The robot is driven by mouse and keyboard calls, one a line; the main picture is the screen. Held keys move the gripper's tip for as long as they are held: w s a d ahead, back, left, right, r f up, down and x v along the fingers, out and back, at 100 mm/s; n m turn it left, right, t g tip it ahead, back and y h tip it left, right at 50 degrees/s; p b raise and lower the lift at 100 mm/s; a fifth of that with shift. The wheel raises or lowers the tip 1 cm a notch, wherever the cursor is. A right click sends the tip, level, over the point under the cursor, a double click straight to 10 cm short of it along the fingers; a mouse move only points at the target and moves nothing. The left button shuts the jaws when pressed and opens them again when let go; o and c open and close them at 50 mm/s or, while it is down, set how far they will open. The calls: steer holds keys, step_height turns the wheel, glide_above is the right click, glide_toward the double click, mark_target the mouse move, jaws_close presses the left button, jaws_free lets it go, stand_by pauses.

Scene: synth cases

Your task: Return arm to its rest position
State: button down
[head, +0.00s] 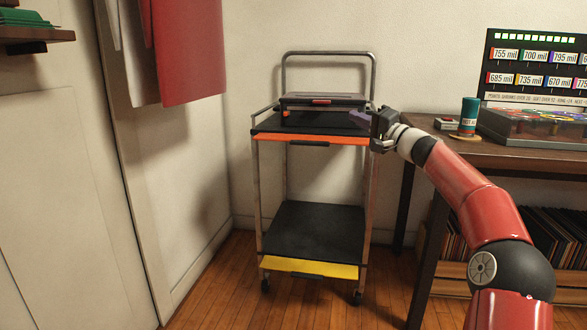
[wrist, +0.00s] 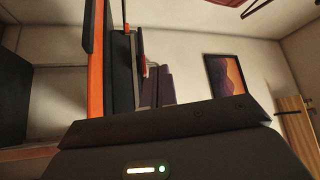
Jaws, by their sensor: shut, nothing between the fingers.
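My gripper (head: 357,117) is at the end of my red arm, in front of the upper right side of the cart. Its fingers are shut with nothing between them. In the wrist view the dark purple fingers (wrist: 163,86) show just above the black gripper body. The cart (head: 318,137) has a black top tray with an orange front edge, and the fingers are close to that tray's right end. I cannot tell whether they touch it. A black case (head: 322,100) with a red latch lies closed on the top tray.
The cart's lower shelf (head: 315,230) is empty, with a yellow front edge. A wooden desk (head: 480,152) at the right holds a dark green cup (head: 468,116) and a clear-lidded box (head: 535,125). Red cloth (head: 188,50) hangs at the left. Wooden floor is free left of the cart.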

steer(key=s+a+f+n+g+h, duration=0.1)
steer(key=s+a+f+n+g, duration=0.1)
steer(key=s+a, duration=0.3)
steer(key=s+a+f+n+g+h, duration=0.1)
steer(key=s+a+f+n+g, duration=0.15)
steer(key=a, duration=0.45)
steer(key=s+a+f+g+h, duration=0.1)
steer(key=s+a+f+h, duration=0.15)
steer(key=s, duration=0.25)
steer(key=s+a+f+g+h, duration=0.1)
steer(key=s+f+g, duration=0.15)
steer(key=s, duration=0.25)
steer(key=s+d+f+h, duration=0.35)
steer(key=s+f, duration=0.25)
steer(key=s, duration=0.5)
steer(key=s+d+f+n+g+h, duration=0.15)
steer(key=s+d+f, duration=0.4)
steer(key=s, duration=0.55)
steer(key=s+d+f+h, duration=0.4)
steer(key=s+f, duration=0.2)
steer(key=s, duration=0.5)
step_height(320, 180, up, 13)
steer(key=p, duration=1.3)
steer(key=shift+d+f, duration=0.15)
steer(key=shift+d, duration=0.15)
